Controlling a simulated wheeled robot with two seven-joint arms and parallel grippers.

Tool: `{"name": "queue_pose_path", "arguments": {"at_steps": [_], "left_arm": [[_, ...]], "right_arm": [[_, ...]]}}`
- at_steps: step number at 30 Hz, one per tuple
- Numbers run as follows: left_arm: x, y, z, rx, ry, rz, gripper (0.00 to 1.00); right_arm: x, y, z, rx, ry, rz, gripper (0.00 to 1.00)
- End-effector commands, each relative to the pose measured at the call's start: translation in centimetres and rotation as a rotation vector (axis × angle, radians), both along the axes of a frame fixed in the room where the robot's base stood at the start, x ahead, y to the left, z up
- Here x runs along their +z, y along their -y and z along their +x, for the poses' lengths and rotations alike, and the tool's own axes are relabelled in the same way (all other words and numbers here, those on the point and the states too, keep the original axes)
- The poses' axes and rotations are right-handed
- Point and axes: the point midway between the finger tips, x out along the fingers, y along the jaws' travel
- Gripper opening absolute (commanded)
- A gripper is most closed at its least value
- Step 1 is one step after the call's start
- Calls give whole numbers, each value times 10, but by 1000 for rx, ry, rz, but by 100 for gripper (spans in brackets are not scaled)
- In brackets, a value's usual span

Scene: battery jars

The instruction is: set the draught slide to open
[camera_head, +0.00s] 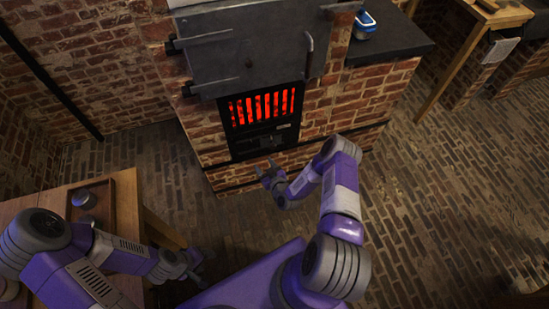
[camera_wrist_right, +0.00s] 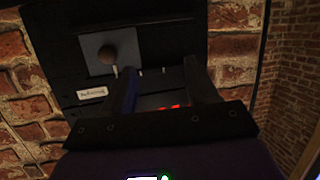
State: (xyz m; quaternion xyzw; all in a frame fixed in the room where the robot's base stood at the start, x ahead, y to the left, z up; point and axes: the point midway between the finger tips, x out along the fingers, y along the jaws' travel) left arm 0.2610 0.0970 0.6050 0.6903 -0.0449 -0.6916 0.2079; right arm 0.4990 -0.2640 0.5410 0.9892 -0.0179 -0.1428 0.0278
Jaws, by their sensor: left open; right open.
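The draught slide is a grey plate with a round dark knob (camera_wrist_right: 108,54), seen in the right wrist view on a dark metal front. A small white label (camera_wrist_right: 92,93) with unreadable writing sits near it. In the head view the slide area (camera_head: 266,141) is below the glowing grate, small and dark. My right gripper (camera_head: 267,171) is open in front of it. In its wrist view the two fingers (camera_wrist_right: 160,78) are apart with nothing between them, and the knob lies left of both. Contact cannot be told. My left gripper (camera_head: 194,267) is open and empty beside the wooden table.
The brick furnace (camera_head: 350,100) has a red-glowing grate (camera_head: 263,105) and a metal hood (camera_head: 240,50). A blue and white container (camera_head: 365,22) stands on its dark top (camera_head: 400,42). A wooden table (camera_head: 128,200) with a tray and jar is at the left. Brick floor is clear at right.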

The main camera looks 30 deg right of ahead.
Motion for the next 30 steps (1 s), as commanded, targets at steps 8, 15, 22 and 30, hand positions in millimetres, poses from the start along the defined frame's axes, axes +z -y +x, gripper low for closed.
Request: {"name": "queue_pose_path", "arguments": {"at_steps": [8,15,22,30], "left_arm": [[-35,0,0,-1,1,-1,56],[-46,0,1,-1,1,-1,56],[-58,0,1,-1,1,-1,56],[-61,0,0,-1,1,0,56]], "right_arm": [[-26,63,-6,-154,244,-224,58],[-25,72,21,-163,261,-240,58],[-25,80,54,-162,258,-238,58],[-24,83,66,-160,254,-236,58]]}}
